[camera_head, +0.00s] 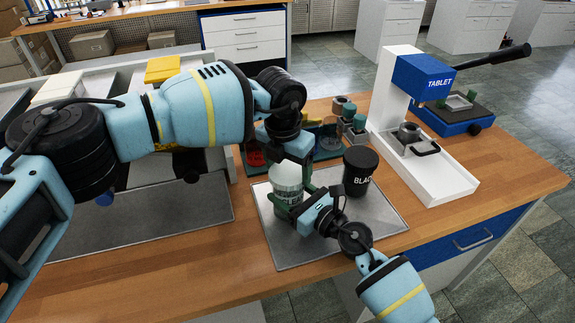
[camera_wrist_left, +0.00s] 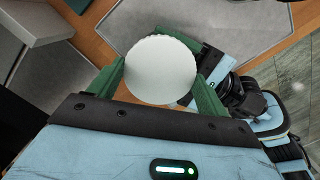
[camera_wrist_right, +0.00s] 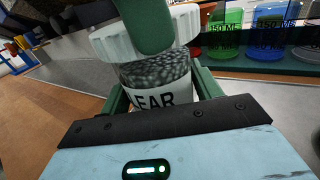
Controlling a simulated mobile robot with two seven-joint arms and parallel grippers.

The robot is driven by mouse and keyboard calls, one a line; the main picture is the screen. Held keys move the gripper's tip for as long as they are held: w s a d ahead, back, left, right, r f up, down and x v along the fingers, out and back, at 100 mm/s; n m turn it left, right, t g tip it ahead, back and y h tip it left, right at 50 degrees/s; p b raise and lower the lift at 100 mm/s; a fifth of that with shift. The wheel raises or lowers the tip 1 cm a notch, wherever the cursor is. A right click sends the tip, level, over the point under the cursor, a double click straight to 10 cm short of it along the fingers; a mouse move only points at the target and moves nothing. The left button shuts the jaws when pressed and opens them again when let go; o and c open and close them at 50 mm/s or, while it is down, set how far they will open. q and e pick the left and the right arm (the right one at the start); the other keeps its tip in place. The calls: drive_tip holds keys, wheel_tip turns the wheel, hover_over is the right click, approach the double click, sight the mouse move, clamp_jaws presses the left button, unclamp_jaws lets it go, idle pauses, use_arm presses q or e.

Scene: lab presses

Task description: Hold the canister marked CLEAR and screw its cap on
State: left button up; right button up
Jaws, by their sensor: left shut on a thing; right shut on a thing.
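The canister (camera_wrist_right: 155,90) stands upright, clear with dark grains inside and a label of which "EAR" shows in the right wrist view. My right gripper (camera_head: 291,205) is shut around its body from the side. The white ribbed cap (camera_wrist_left: 160,70) is at the top of the canister. It also shows in the right wrist view (camera_wrist_right: 108,42), where it looks to rest at the canister's mouth. I cannot tell how far it is threaded. My left gripper (camera_head: 287,168) comes from above and is shut on the cap, with a green finger on either side.
The canister is over a grey metal mat (camera_head: 262,235). A black canister (camera_head: 359,172) stands close on the right. A rack with coloured cups (camera_head: 325,140) is behind.

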use_arm(q)
drive_tip(key=shift+f, duration=0.45)
use_arm(e)
clamp_jaws()
use_arm(q)
drive_tip(key=m, duration=0.7)
drive_tip(key=shift+g, duration=0.3)
drive_tip(key=o, duration=0.9)
drive_tip(key=shift+o, duration=0.2)
drive_tip(key=shift+r, duration=2.25)
